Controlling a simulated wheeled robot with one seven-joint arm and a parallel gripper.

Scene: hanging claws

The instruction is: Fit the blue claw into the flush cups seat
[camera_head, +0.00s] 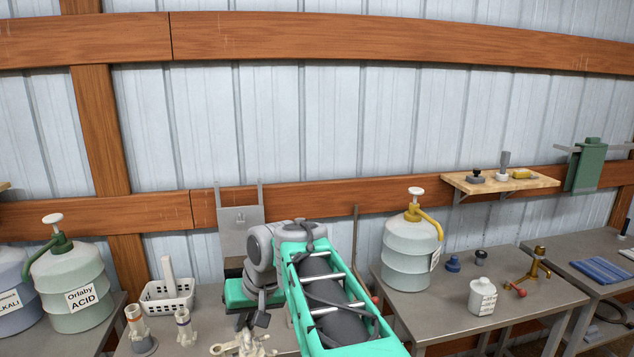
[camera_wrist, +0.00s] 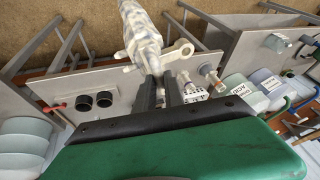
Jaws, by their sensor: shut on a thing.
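My gripper (camera_wrist: 161,92) is shut on a pale claw (camera_wrist: 141,34) with faint bluish-grey marks; it also shows in the head view (camera_head: 246,343) at the bottom edge, partly cut off. I cannot tell for sure that it is the blue one. It is tilted, apart from the bench as far as I can see. A pale arm with a ringed end (camera_wrist: 180,50) sticks out of it. Two round black cups (camera_wrist: 93,101), likely the seat, sit side by side on the bench in the wrist view. My arm hides that spot in the head view.
An upright grey panel (camera_head: 240,225) stands at the back. An acid jug (camera_head: 75,285) is farther left.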

